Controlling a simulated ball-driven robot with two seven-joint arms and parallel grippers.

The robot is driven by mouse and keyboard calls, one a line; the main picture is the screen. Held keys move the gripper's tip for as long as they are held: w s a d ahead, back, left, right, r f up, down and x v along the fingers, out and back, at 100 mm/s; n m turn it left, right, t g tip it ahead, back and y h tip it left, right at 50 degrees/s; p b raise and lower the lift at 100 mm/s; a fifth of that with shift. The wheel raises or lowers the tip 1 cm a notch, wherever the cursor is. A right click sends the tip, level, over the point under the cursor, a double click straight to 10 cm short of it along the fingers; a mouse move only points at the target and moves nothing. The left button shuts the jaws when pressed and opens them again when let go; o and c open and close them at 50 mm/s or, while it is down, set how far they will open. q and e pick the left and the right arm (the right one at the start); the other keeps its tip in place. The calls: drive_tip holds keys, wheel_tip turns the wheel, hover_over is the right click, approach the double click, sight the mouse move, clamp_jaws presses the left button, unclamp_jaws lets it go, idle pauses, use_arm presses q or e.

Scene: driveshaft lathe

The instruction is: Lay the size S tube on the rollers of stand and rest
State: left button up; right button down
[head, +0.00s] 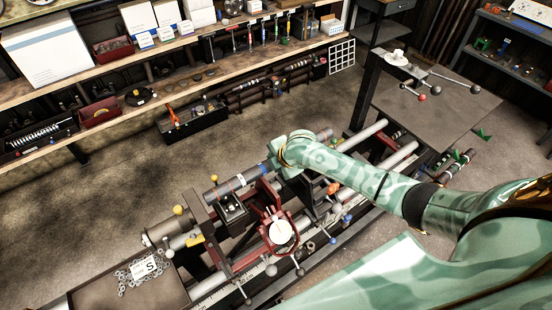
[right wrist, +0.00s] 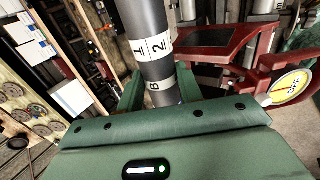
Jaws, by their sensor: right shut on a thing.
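A dark grey tube (head: 222,190) with white bands and a blue section lies lengthwise above the lathe bed in the head view. My right gripper (head: 276,160) is shut on it near the blue section. In the right wrist view the tube (right wrist: 146,30) passes between the green fingers of the gripper (right wrist: 160,90), with white labels on it. No S is readable on the tube. The red rest (head: 270,205) stands beside the tube, with a round dial; it also shows in the right wrist view (right wrist: 225,50). Roller contact is hidden. My left gripper is not in view.
A tray (head: 105,293) with metal links and a card marked S (head: 148,266) sits at the lower left. A shelf bench (head: 60,108) with boxes and tools runs along the back. A grey table (head: 440,108) stands at the right.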

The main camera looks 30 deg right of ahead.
drive_tip(key=shift+w+f, duration=0.2)
drive_tip(key=shift+f, duration=0.3)
drive_tip(key=shift+w+d+f+b, duration=0.1)
drive_tip(key=shift+f+b, duration=0.3)
drive_tip(key=shift+a+f+b, duration=0.2)
drive_tip(key=shift+f+b, duration=0.25)
drive_tip(key=shift+f, duration=0.2)
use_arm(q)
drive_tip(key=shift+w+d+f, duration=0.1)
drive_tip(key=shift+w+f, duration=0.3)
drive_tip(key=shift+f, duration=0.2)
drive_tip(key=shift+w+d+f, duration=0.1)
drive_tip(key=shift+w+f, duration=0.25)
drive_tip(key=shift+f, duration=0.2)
use_arm(e)
drive_tip(key=shift+d+f, duration=0.1)
drive_tip(key=shift+f, duration=0.2)
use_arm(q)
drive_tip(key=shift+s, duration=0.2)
